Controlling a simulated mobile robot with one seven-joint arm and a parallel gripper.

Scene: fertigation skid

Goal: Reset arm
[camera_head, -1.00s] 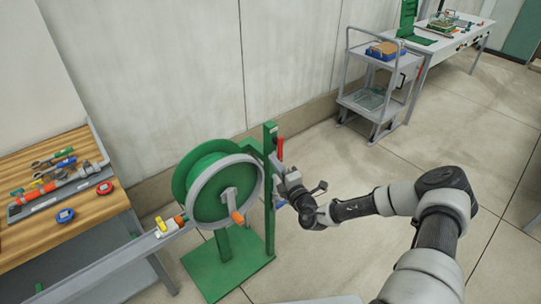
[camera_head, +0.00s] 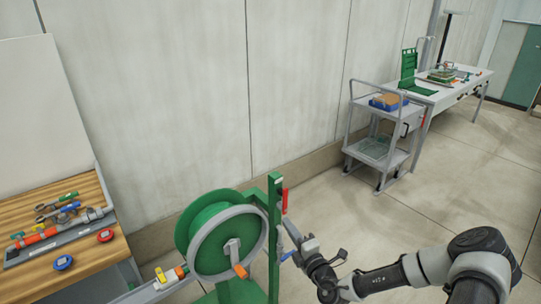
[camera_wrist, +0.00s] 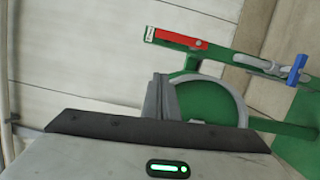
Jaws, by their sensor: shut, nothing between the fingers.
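My gripper (camera_head: 297,246) is at the lower middle of the head view, just right of the green post of the hose reel. In the wrist view its fingers (camera_wrist: 160,98) stand together with nothing between them. The green reel (camera_head: 222,236) with its grey rim and orange crank handle stands to the left of my gripper. The wrist view shows part of the reel behind the fingers, and a red handle (camera_wrist: 181,39) and a blue handle (camera_wrist: 297,69) on the green frame. I cannot tell whether the gripper touches the post.
A wooden workbench (camera_head: 85,262) with tools and pipe parts is at the left. A grey cart (camera_head: 379,151) with a blue box stands by the wall, beside a long white table (camera_head: 440,97). The floor between the cart and my arm is clear.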

